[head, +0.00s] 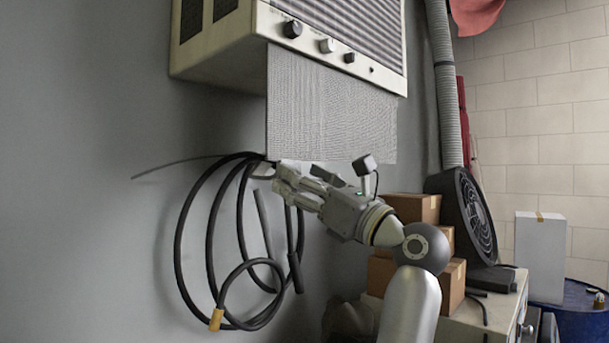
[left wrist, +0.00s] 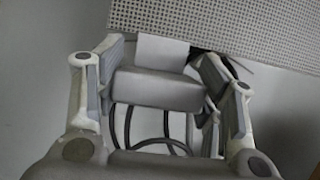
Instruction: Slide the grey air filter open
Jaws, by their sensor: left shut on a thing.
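The grey air filter (head: 330,108) is a fine mesh panel that hangs well down below the cream air unit (head: 225,48). My left gripper (head: 282,177) is at the filter's lower left edge. In the left wrist view the filter's mesh (left wrist: 235,30) fills the top right, and a pale tab (left wrist: 162,52) at its lower edge lies between the fingers of my left gripper (left wrist: 165,72). The gripper is shut on the filter there; the exact contact is partly hidden. My right gripper is not in view.
A coiled black hose (head: 180,235) hangs on the wall behind and below my left gripper. Cardboard boxes (head: 412,207), a black fan (head: 468,215) and a white box (head: 540,255) stand at the right. Knobs (head: 292,29) line the unit's front.

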